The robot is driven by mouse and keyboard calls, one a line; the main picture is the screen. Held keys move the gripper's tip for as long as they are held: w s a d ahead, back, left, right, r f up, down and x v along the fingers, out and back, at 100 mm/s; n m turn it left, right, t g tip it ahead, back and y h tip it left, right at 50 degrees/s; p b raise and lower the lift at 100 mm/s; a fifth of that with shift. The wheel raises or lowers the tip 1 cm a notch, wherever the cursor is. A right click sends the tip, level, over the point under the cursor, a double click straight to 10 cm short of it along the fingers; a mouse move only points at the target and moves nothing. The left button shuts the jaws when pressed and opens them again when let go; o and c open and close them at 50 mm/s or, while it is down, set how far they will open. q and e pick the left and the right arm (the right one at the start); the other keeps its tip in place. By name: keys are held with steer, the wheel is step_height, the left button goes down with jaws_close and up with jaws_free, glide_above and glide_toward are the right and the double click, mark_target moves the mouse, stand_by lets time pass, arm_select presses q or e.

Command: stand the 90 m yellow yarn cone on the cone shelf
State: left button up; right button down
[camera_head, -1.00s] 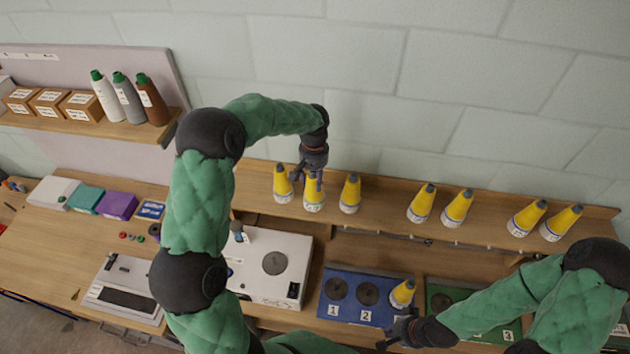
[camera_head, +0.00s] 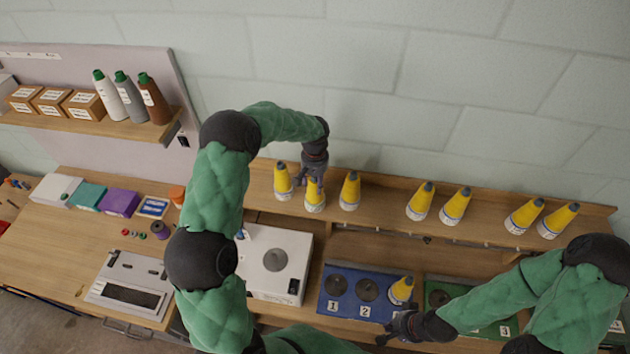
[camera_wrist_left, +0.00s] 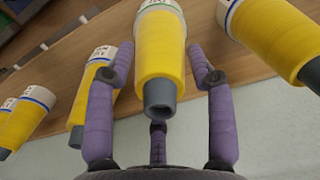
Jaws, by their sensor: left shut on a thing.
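Several yellow yarn cones with white label bands and grey tips stand along the wooden cone shelf (camera_head: 385,205) under the wall. My left gripper (camera_head: 314,183) reaches down from above and is shut on one yellow cone (camera_head: 315,197), second from the left. In the left wrist view the held cone (camera_wrist_left: 160,55) sits between the purple fingers, its grey tip towards the camera. Its base looks level with its neighbours' bases; I cannot tell whether it bears on the shelf. Its length label is not readable. My right gripper (camera_head: 392,328) is low by the blue mat; its finger opening is unclear.
Close neighbours are a cone (camera_head: 283,182) on the left and a cone (camera_head: 349,192) on the right. Another yellow cone (camera_head: 401,290) stands on the blue numbered mat (camera_head: 347,313). A white scale-like box (camera_head: 255,268) is below the shelf. The shelf has a gap between cones right of centre.

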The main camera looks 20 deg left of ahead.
arm_select(q)
steer(key=o, duration=1)
steer(key=shift+f, duration=0.1)
steer(key=shift+c, duration=0.2)
steer(key=shift+r, duration=0.25)
step_height(320, 180, up, 12)
steer(key=b, duration=0.1)
steer(key=shift+b, duration=0.4)
